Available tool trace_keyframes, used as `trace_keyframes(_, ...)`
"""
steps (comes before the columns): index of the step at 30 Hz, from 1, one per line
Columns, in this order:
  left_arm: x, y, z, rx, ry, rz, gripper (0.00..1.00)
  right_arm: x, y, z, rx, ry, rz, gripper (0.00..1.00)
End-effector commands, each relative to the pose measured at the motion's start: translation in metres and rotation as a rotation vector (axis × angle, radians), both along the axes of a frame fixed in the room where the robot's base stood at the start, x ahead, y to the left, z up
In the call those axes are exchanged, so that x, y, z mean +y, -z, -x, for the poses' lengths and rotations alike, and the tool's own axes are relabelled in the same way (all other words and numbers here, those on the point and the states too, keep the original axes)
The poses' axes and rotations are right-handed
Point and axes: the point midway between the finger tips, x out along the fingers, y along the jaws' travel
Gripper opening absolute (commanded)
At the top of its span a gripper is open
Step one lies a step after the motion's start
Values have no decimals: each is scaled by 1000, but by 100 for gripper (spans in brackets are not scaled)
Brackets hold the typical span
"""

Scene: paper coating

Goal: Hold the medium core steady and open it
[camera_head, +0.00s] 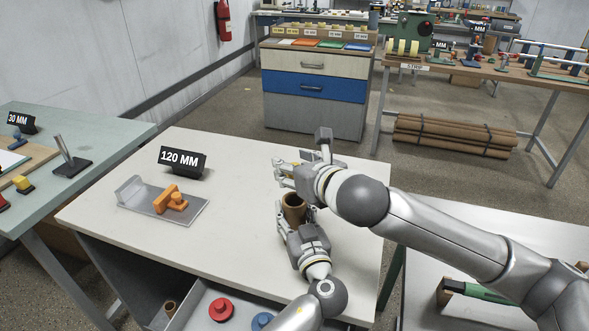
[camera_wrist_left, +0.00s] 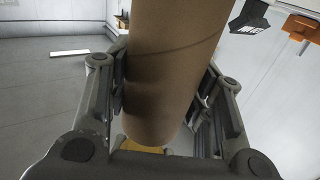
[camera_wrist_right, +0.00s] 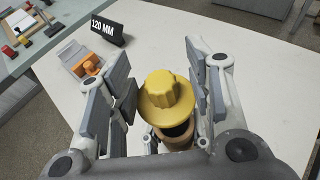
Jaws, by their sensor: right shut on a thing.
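The brown medium core (camera_head: 293,208) stands over the white table, close to upright. My left gripper (camera_head: 292,222) is around it and shut on its side. In the left wrist view the core (camera_wrist_left: 172,70) fills the gap between the finger pads. My right gripper (camera_head: 290,172) is above the core and shut on a yellow end cap (camera_wrist_right: 168,98). In the right wrist view the cap is off the core and just above it, and the core's dark open mouth (camera_wrist_right: 178,130) shows beneath. A yellow edge (camera_wrist_left: 140,149) shows past the core's end in the left wrist view.
A 120 MM sign (camera_head: 183,162) and a grey plate with an orange tool (camera_head: 172,200) stand on the table's left. An open drawer below holds a red cap (camera_head: 221,309), a blue cap (camera_head: 262,321) and a small brown core (camera_head: 170,309). The table's middle is clear.

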Motion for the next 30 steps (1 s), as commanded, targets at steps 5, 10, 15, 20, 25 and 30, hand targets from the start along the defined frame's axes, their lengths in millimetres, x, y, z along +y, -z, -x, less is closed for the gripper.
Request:
trace_keyframes(5,0,1,0,1,-1,-1,70,0,0,0,-1,0,0,18)
trace_keyframes(10,0,0,0,1,0,-1,72,0,0,0,-1,0,0,18)
trace_keyframes(15,0,0,1,0,0,0,72,0,0,0,-1,0,0,18)
trace_keyframes(20,-5,1,14,1,2,2,72,0,0,0,-1,0,0,18)
trace_keyframes(25,-14,2,48,4,3,3,72,0,0,0,-1,0,0,18)
trace_keyframes(30,-24,2,82,4,1,1,72,0,0,0,-1,0,0,18)
